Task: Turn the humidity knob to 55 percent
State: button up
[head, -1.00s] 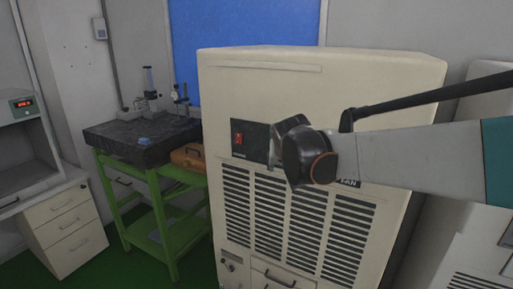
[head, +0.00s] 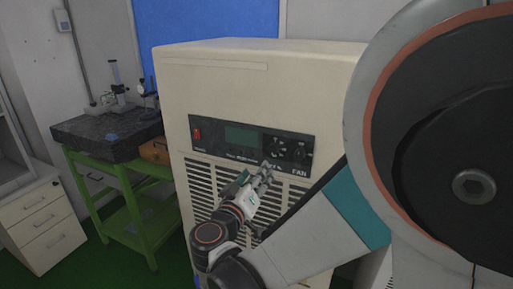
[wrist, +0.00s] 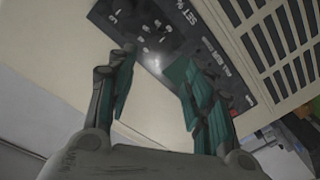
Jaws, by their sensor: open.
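The black control panel (head: 222,133) is on the upper front of a cream cabinet. A dark dial area with white marks (head: 279,148) sits right of the green display (head: 240,137); the knob setting is too small to read. My gripper (head: 266,170) is just below this area, pointing up at the panel. In the wrist view my gripper (wrist: 156,62) is open and empty, its two teal-padded fingers apart. The dial marks (wrist: 150,38) and a "SET %" label (wrist: 186,12) show beyond the fingertips. I cannot tell whether either finger touches the panel.
The cream cabinet (head: 255,68) has vent slats (head: 203,190) below the panel and a red switch (head: 197,133) at the panel's left. A second round control (head: 300,152) lies right of the dial. A green stand (head: 130,200) with a dark slab stands left.

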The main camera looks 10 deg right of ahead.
aim_at(272, 151)
jog(key=x, duration=1.3)
jog(key=shift+w+d+r+b, duration=0.15)
jog(key=shift+w+r+b, duration=0.1)
jog(key=shift+b, duration=0.15)
jog(key=shift+c, duration=0.2)
jog(key=c, duration=1)
